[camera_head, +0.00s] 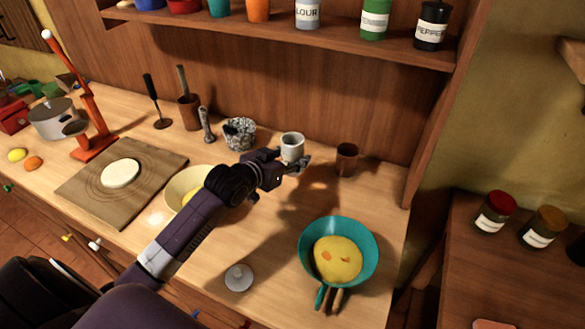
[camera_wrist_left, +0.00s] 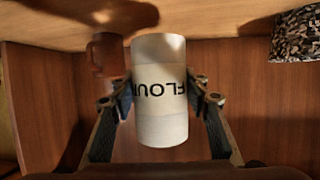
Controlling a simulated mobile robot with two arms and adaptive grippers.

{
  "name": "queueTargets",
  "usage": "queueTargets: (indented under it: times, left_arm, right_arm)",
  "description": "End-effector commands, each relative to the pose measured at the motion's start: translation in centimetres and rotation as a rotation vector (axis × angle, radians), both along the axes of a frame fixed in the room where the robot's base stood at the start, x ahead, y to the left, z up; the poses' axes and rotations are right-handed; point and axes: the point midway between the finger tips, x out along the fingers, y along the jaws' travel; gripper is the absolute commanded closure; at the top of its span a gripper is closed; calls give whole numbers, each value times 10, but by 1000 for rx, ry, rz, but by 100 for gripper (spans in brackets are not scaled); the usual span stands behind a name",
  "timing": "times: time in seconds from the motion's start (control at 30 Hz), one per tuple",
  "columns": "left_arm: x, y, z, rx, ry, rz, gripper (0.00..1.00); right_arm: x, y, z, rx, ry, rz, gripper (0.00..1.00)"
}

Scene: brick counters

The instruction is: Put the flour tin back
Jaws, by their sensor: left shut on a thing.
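The flour tin (camera_head: 292,148) is a small whitish cylinder over the counter, near its back. In the left wrist view the tin (camera_wrist_left: 160,95) shows its dark "FLOU" lettering upside down. My left gripper (camera_head: 288,163) is shut on it, and in the wrist view the fingers (camera_wrist_left: 160,105) press on both sides. I cannot tell whether the tin touches the counter. A white tin lettered "LOUR" (camera_head: 308,14) stands on the shelf above, cut by the frame's top. My right gripper is not in view.
The shelf (camera_head: 300,36) also holds a green tin (camera_head: 375,20) and a dark pepper tin (camera_head: 432,26). A brown mug (camera_head: 346,159) and a speckled pot (camera_head: 240,133) flank the held tin. A teal pan (camera_head: 369,252) and a round white lid (camera_head: 238,278) are in front.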

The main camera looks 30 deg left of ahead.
Motion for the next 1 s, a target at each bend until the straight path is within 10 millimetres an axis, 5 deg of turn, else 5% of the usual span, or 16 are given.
queueTargets:
  times: [0.4,0.83,0.87,1.0]
  left_arm:
    - [0,0,-46,-1,-2,0,92]
    - [1,0,-52,0,-4,0,92]
    - [0,0,-53,0,-1,0,54]
    - [0,0,-53,0,-1,0,40]
  right_arm:
    - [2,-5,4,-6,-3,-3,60]
    - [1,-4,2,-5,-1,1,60]
    - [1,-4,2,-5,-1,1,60]
    - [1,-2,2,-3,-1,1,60]
